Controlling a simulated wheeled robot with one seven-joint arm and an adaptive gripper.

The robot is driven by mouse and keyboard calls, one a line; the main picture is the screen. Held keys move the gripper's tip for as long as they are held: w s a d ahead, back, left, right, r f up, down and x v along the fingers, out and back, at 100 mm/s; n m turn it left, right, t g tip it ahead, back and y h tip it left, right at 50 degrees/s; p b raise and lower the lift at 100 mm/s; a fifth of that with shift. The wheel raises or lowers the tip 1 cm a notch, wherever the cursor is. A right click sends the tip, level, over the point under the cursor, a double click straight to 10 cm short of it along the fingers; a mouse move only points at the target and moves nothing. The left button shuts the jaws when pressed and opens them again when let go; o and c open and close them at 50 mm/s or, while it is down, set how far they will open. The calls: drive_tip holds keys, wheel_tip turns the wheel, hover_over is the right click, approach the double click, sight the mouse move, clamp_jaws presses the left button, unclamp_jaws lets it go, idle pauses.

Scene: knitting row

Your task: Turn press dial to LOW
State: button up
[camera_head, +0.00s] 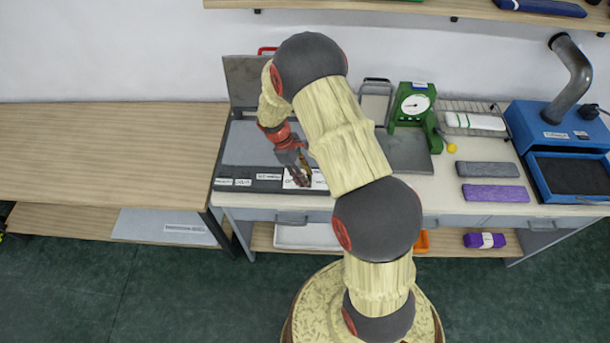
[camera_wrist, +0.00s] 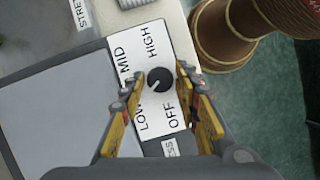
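The press dial (camera_wrist: 160,79) is a round black knob on a white plate (camera_wrist: 146,45) marked HIGH, MID, LOW and OFF in the wrist view. A small pale mark shows on the knob, but I cannot tell which setting it points to. My gripper (camera_wrist: 158,82) is open, with one finger on each side of the knob and what look like gaps between. In the head view my gripper (camera_head: 302,176) is at the front edge of the grey press (camera_head: 262,142), over the white plate (camera_head: 318,182). The knob is hidden there.
The press lid (camera_head: 243,80) stands raised at the back. A green dial gauge (camera_head: 413,104) stands to the right, with grey and purple bars (camera_head: 496,193) and a blue machine (camera_head: 555,127) farther right. An empty wooden table (camera_head: 100,150) is at left.

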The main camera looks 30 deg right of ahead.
drive_tip(key=shift+o, duration=1.2)
drive_tip(key=v, duration=1.2)
